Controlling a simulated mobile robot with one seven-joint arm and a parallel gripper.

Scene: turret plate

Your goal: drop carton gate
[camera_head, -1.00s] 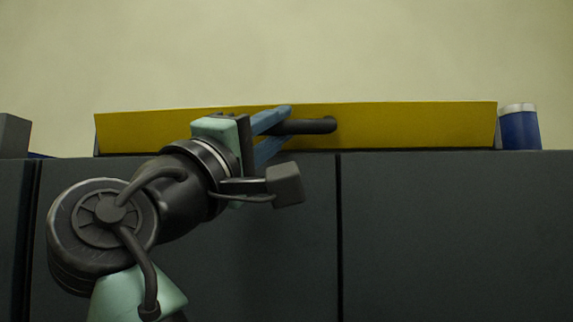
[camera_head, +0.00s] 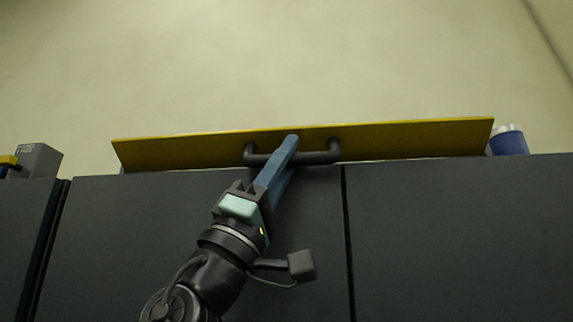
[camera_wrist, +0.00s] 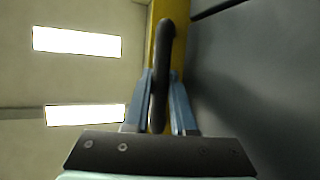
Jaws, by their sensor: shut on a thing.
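The carton gate is a long yellow panel (camera_head: 400,135) along the top edge of the dark cabinet front, with a dark bar handle (camera_head: 322,157) at its middle. In the head view my gripper (camera_head: 290,145) reaches up from below, its blue fingers on the left half of the handle. In the wrist view the handle (camera_wrist: 162,60) runs between the two blue fingers, and they are closed around it. The yellow panel (camera_wrist: 152,40) lies behind the handle there. The fingers hide a small part of the bar.
The dark cabinet front (camera_head: 450,240) fills the space below, with vertical seams. A blue can with a pale top (camera_head: 509,142) stands at the panel's right end. A grey box (camera_head: 38,160) stands at the far left. A plain wall is behind.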

